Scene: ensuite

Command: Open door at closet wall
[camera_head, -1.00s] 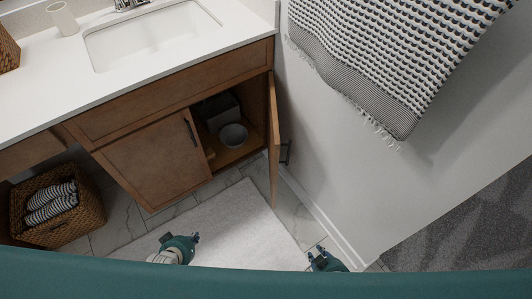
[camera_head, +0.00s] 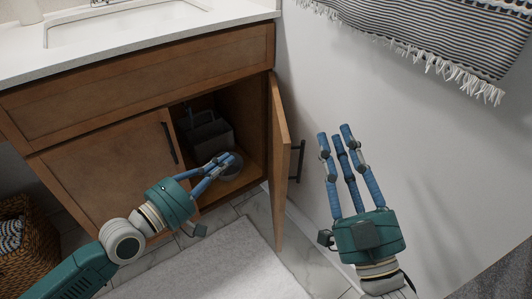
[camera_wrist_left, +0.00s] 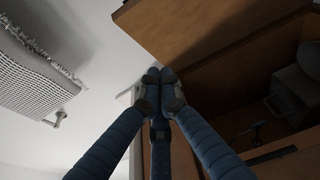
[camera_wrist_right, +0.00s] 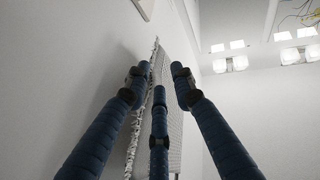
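The brown vanity cabinet (camera_head: 140,90) has its right door (camera_head: 279,160) swung wide open, seen nearly edge-on beside the white wall. A dark handle (camera_head: 297,160) is on that door's wall-facing side. The left cabinet door (camera_head: 110,170) is closed, with a dark handle (camera_head: 170,142). My left gripper (camera_head: 228,160) is in front of the cabinet opening, left of the open door. Its fingertips meet in the left wrist view (camera_wrist_left: 160,76), with nothing visible between them. My right gripper (camera_head: 338,132) is right of the open door, fingers spread and empty, pointing up along the wall.
A striped towel (camera_head: 420,40) hangs on the wall. A wicker basket (camera_head: 30,250) stands at left. A white mat (camera_head: 215,265) covers the floor.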

